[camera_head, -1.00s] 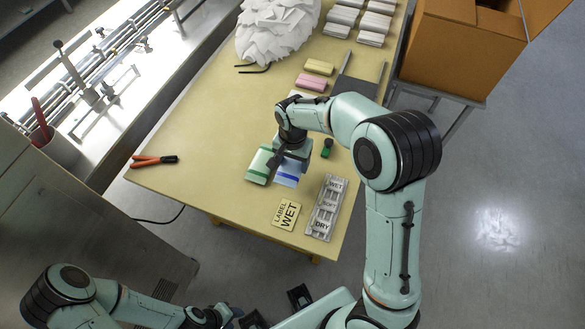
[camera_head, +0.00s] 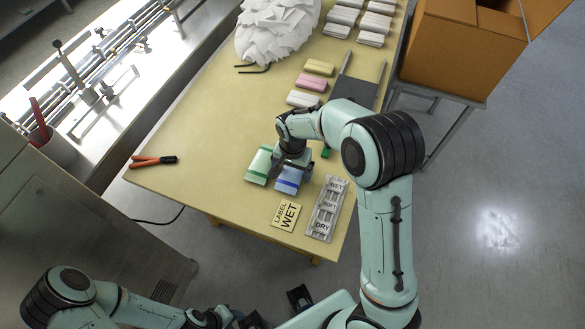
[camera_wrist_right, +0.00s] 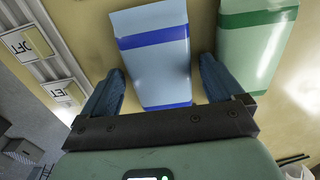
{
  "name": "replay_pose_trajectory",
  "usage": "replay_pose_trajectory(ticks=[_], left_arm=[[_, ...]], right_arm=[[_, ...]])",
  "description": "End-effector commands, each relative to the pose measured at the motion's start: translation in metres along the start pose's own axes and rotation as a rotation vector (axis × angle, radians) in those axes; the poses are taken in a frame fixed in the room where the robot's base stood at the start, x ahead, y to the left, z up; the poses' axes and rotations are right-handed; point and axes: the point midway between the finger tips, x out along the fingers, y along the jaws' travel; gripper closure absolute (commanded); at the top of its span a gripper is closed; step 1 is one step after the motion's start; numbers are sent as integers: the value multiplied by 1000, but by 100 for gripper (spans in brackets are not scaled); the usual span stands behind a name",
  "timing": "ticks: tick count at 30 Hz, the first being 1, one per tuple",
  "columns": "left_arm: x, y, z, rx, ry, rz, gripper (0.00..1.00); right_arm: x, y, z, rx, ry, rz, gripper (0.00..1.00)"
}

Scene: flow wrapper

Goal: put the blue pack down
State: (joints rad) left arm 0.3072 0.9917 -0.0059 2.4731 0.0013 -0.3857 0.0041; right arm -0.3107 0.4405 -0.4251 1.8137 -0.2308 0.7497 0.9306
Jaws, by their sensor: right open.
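The blue pack (camera_head: 287,182), pale blue with a darker blue band, lies flat on the table beside the green pack (camera_head: 259,165). In the right wrist view the blue pack (camera_wrist_right: 152,58) lies beyond and between the spread fingers, with clear space on both sides. My right gripper (camera_head: 292,168) is open over the blue pack's far end and partly hides it. Its two fingers also show in the right wrist view (camera_wrist_right: 160,88).
A label card reading WET (camera_head: 286,215) and a grey tray marked WET, SOFT and DRY (camera_head: 325,208) lie nearby. Orange-handled pliers (camera_head: 153,161) lie at left. Pink (camera_head: 312,85), yellow (camera_head: 320,67) and white packs (camera_head: 303,99) lie farther back. The table's middle left is clear.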

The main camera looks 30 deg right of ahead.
Motion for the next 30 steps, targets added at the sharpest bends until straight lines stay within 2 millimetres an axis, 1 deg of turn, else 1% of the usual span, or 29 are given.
replay_pose_trajectory(ticks=[4,7,15,18,21,25,30], left_arm=[[-3,1,-1,1,2,1,57],[-4,2,-1,1,2,1,57],[-12,6,-4,2,7,2,57],[-14,7,-5,3,8,3,57],[-16,8,-5,3,9,3,57],[-17,8,-6,4,10,3,57],[-17,8,-6,4,10,3,57]], right_arm=[[-6,0,0,0,1,-2,6],[-20,-1,-1,0,3,-5,6],[-78,-1,-1,0,3,-6,6],[-97,-1,0,-1,3,-6,6],[-111,-1,0,-1,2,-3,6],[-121,0,0,0,1,-2,6],[-124,0,0,0,0,1,6]])
